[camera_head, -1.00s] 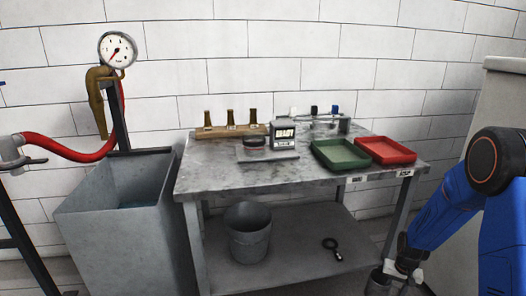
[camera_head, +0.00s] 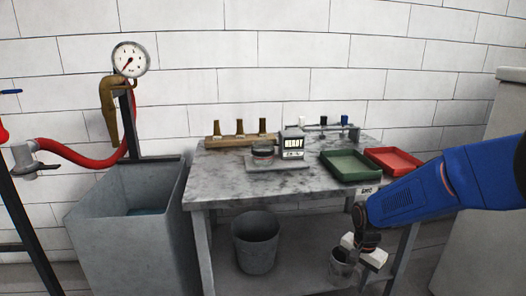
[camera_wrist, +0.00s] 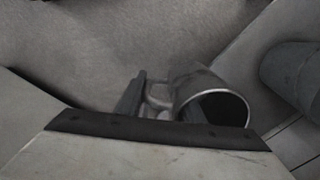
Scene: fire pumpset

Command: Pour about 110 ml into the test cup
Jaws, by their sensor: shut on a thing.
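A small grey metal vessel (camera_head: 341,264) hangs at my gripper (camera_head: 358,250) in front of the table's right side, below the tabletop. In the wrist view the vessel (camera_wrist: 212,98) shows its round rim and dark inside, and my gripper (camera_wrist: 160,105) is shut on its side. I cannot tell whether it holds liquid. A small dark round cup (camera_head: 262,152), likely the test cup, sits on the scale plate (camera_head: 278,165) on the table. The scale's display (camera_head: 293,145) is lit, but I cannot read it surely. My gripper is well apart from the cup.
A green tray (camera_head: 350,167) and a red tray (camera_head: 395,160) lie on the table's right. A wooden rack (camera_head: 222,142) with brown nozzles stands behind the scale. A grey tank (camera_head: 130,235) stands left, below a gauge (camera_head: 130,60). A bucket (camera_head: 256,245) stands on the lower shelf.

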